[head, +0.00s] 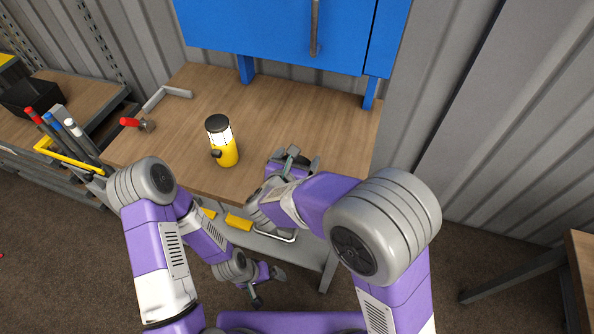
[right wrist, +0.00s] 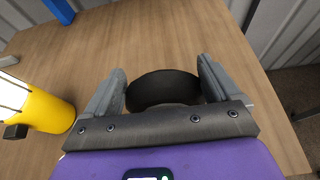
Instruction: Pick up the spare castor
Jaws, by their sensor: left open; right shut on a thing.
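The spare castor shows in the right wrist view as a thick black wheel (right wrist: 163,90) between the two grey fingers. My right gripper (head: 292,160) is shut on it, over the right front part of the wooden workbench (head: 265,100). In the head view the castor is mostly hidden by the gripper. I cannot tell whether it touches the bench top. My left gripper (head: 267,287) is open and empty, low in front of the bench and below its top.
A yellow lantern (head: 227,152) stands on the bench left of my right gripper. A red-handled crank tool (head: 147,124) lies further left. A blue cabinet (head: 280,30) hangs above the back. Several coloured-capped tubes (head: 50,118) stand at the left end. The bench's back middle is clear.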

